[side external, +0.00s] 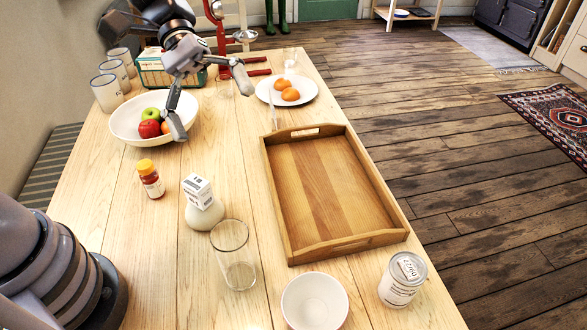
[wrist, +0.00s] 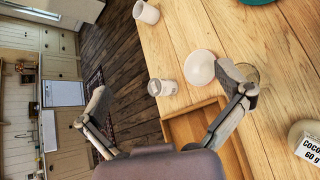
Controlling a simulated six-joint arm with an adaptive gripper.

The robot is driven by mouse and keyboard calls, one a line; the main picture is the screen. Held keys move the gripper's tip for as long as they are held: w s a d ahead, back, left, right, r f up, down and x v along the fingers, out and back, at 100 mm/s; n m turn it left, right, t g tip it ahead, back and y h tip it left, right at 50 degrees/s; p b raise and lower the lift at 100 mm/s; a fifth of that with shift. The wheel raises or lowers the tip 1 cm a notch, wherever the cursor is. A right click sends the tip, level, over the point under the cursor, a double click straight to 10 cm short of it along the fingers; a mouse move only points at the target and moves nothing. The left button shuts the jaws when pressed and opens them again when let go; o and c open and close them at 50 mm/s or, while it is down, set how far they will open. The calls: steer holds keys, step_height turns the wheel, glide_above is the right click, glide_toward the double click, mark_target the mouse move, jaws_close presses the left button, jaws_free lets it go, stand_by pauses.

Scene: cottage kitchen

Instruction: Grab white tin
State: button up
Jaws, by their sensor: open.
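A white tin (side external: 402,279) with a dark-printed label stands upright on the table at the near right, beside the wooden tray's near end. In the wrist view the tin (wrist: 163,88) shows between my fingers, some way off. My gripper (side external: 211,112) is over the far part of the table, above the fruit bowl's right side, with its fingers spread wide and nothing between them. In the wrist view my gripper (wrist: 165,88) is open too. It is well apart from the tin.
A wooden tray (side external: 387,238) fills the table's right side. A white bowl (side external: 314,302) and a clear glass (side external: 233,258) stand left of the tin. A jar (side external: 204,213) with a carton, a bottle (side external: 151,181) and a fruit bowl (side external: 125,130) are further left.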

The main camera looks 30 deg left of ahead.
steer(key=w+d+f+n+g+h, duration=0.1)
steer(key=w+d+f+n+h, duration=0.25)
steer(key=d+f, duration=0.2)
steer(key=n+t+h, duration=0.4)
steer(key=n+t, duration=0.3)
steer(key=n, duration=0.4)
glide_toward(407, 267)
steer(key=a, duration=0.1)
steer(key=s+a, duration=0.1)
steer(key=a, duration=0.1)
steer(key=shift+s+a+f, duration=0.1)
steer(key=shift+s+a, duration=0.05)
steer(key=shift+d+f, duration=0.2)
steer(key=shift+d, duration=0.1)
steer(key=d, duration=0.7)
steer(key=shift+w+d, duration=0.35)
steer(key=shift+d, duration=0.05)
steer(key=shift+w+d, duration=0.2)
steer(key=shift+d, duration=0.65)
steer(key=shift+w+d, duration=0.2)
steer(key=shift+d, duration=0.7)
steer(key=shift+w+d, duration=0.2)
steer(key=shift+d, duration=0.65)
steer(key=shift+r, duration=0.1)
steer(key=c, duration=1.2)
steer(key=shift+c, duration=0.5)
steer(key=shift+r, duration=0.1)
